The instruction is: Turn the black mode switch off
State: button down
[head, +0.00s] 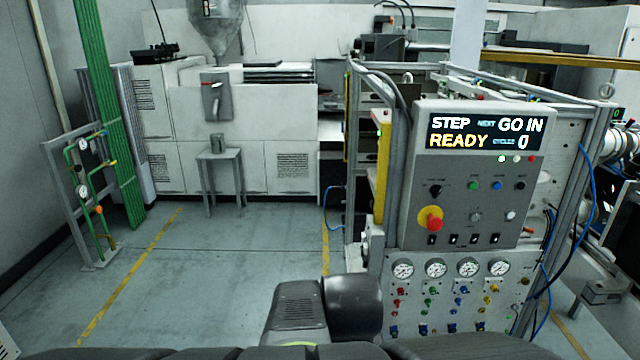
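The grey control panel (462,217) stands at the right in the head view. A black rotary knob (435,190) sits at its upper left, above the red emergency button (431,219) on a yellow base; it looks like the mode switch. Its exact pointing and lettering are too small to read. Another small black button (520,185) is at the panel's upper right. The display (486,134) reads STEP, GO IN, READY and cycles 0. My gripper is not visible; only dark parts of my arm and body show at the bottom.
Several small rocker switches (454,239) line the panel's lower edge. Below are gauges (436,268) and coloured valves. Metal frame posts and cables flank the panel. A small grey stool (220,156) stands before the white machine. The floor (240,240) left of the panel is clear.

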aim_at(435, 190)
jog(key=i+l, duration=0.1)
jog(key=l, duration=0.55)
jog(key=l+z, duration=0.1)
jog(key=l, duration=0.5)
jog(key=i+l, duration=0.15)
jog(key=l, duration=0.5)
